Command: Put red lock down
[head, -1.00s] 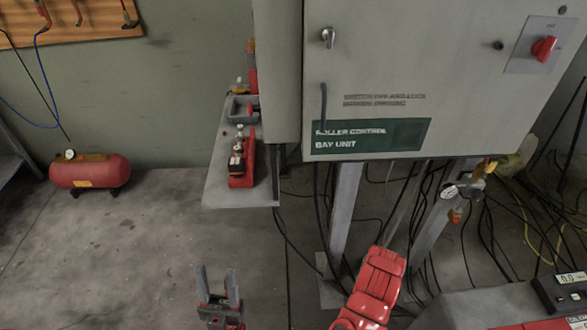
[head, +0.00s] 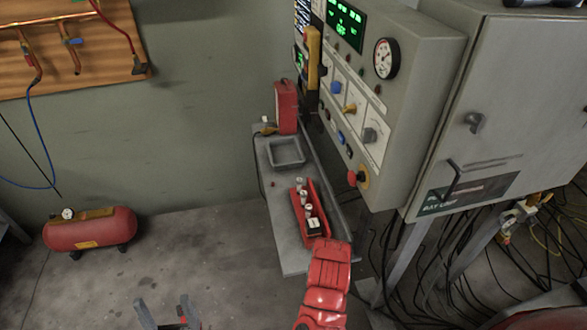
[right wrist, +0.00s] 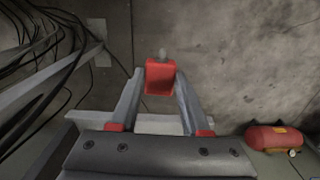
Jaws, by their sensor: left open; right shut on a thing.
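The red lock (right wrist: 160,77) is a small red block with a grey shackle stub, seen in the right wrist view. My right gripper (right wrist: 160,92) is shut on it, one finger on each side. In the head view the red links of my right arm (head: 326,280) overlap the front edge of the shelf; its gripper and the lock are hidden there. My left gripper (head: 166,314) is open and empty at the bottom edge of the head view, apart from the shelf.
A grey shelf (head: 288,238) carries a red holder (head: 322,213) with several pale-topped pieces, a shallow grey tray (head: 287,152) and a red box (head: 286,105). A control panel (head: 425,75) stands right of it. A red compressor (head: 90,230) sits on the floor at left.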

